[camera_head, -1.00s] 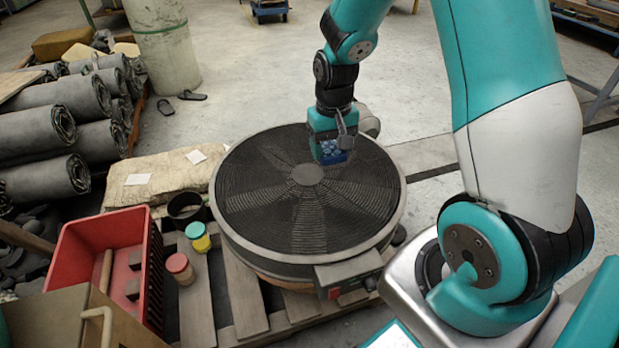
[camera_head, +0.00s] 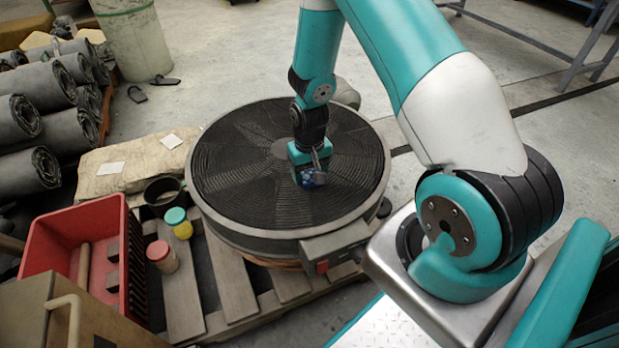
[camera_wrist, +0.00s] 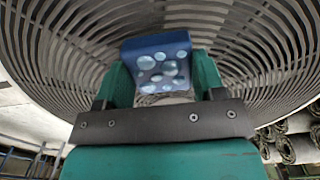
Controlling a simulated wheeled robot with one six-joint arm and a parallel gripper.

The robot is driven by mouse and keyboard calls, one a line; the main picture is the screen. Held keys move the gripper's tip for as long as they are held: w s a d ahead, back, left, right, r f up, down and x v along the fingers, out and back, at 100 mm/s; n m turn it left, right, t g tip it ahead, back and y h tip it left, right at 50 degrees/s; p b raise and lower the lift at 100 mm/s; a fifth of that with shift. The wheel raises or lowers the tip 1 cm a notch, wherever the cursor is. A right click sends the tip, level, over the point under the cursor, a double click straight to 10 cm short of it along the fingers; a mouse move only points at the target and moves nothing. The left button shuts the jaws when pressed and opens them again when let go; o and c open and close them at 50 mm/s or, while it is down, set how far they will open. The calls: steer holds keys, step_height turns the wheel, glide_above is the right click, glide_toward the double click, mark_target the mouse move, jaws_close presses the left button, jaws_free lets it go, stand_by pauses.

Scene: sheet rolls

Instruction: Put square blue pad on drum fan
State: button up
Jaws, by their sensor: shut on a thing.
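The square blue pad (camera_wrist: 157,60), dark blue with pale round spots, is held between the two green fingers of my gripper (camera_wrist: 165,85) in the wrist view. In the head view the pad (camera_head: 313,178) shows small under my gripper (camera_head: 308,172), over the drum fan's grille. The drum fan (camera_head: 235,185) is a large round black grille with a grey rim, lying flat with its grille facing up. The pad is over the part of the grille right of the hub and toward me. I cannot tell whether the pad touches the grille.
The fan rests on a wooden pallet (camera_head: 226,284). A red crate (camera_head: 70,228), a black cup (camera_head: 163,193) and two small jars, one yellow (camera_head: 179,224) and one pinkish (camera_head: 162,257), stand left of it. Rolled sheets (camera_head: 45,88) lie far left.

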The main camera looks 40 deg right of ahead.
steer(key=shift+f, duration=0.85)
steer(key=shift+f, duration=0.1)
steer(key=o, duration=1)
steer(key=shift+c, duration=0.2)
